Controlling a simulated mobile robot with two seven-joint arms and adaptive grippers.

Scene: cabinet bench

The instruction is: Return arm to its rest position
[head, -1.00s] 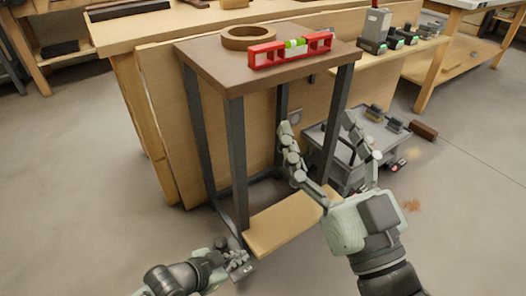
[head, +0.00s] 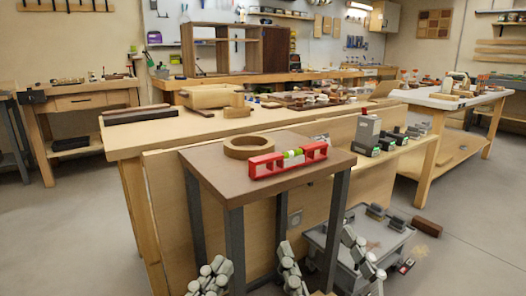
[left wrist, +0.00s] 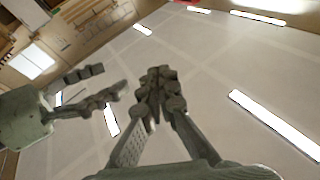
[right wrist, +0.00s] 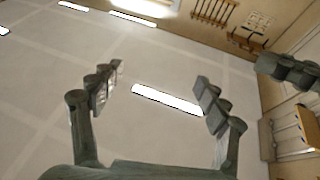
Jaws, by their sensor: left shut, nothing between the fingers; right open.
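My left gripper (head: 212,275) is low in the head view, left of the stool's near leg, pointing up. In the left wrist view it (left wrist: 160,88) points at the ceiling with its fingers together and nothing between them. My right gripper (head: 318,240) is to its right in the head view, with its fingers wide apart and empty. In the right wrist view it (right wrist: 157,88) also points at the ceiling. Each wrist view shows the other gripper at its edge. Both grippers look clear of the stool, but their distance from its legs is hard to tell. The forearms are mostly hidden.
A brown-topped stool (head: 215,170) with dark legs stands ahead. A wooden ring (head: 249,147) and a red level (head: 288,160) lie on it. A grey cart (head: 340,225) stands to the right, with a brown block (head: 427,227) beyond. A long workbench (head: 150,130) is behind.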

